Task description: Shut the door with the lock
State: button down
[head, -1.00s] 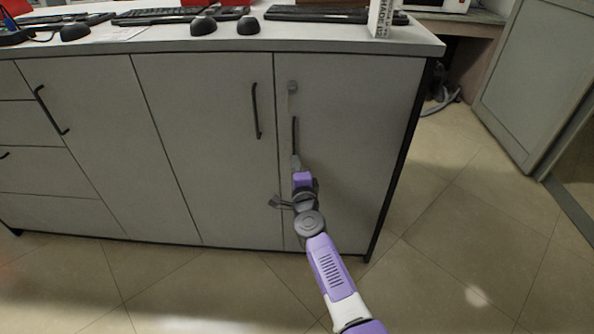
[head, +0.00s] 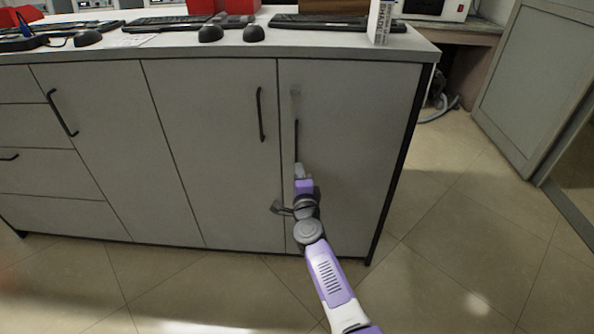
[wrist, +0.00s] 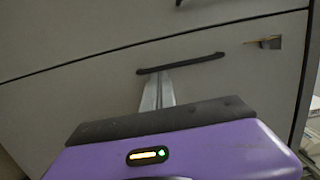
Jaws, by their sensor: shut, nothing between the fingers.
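The grey door with the lock (head: 355,130) is the rightmost front of the cabinet. It looks flush or nearly flush with the neighbouring front; a small gap cannot be ruled out. Its small lock (head: 295,93) sits near the top left corner, above a dark vertical bar handle (head: 296,140). My gripper (head: 299,168) is shut and empty at the handle's lower end. In the wrist view, the fingers (wrist: 158,88) point at the door close to the handle (wrist: 180,64); contact cannot be told. The lock (wrist: 270,42) shows there beyond the handle's right end.
The neighbouring door (head: 215,150) has its own dark handle (head: 260,114). Drawers (head: 45,170) are at the left. The countertop (head: 330,45) holds keyboards, black domes and a white box (head: 380,22). The tiled floor (head: 450,230) at the right is clear.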

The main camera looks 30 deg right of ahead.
jog(key=p+v, duration=0.5)
jog(key=v, duration=0.6)
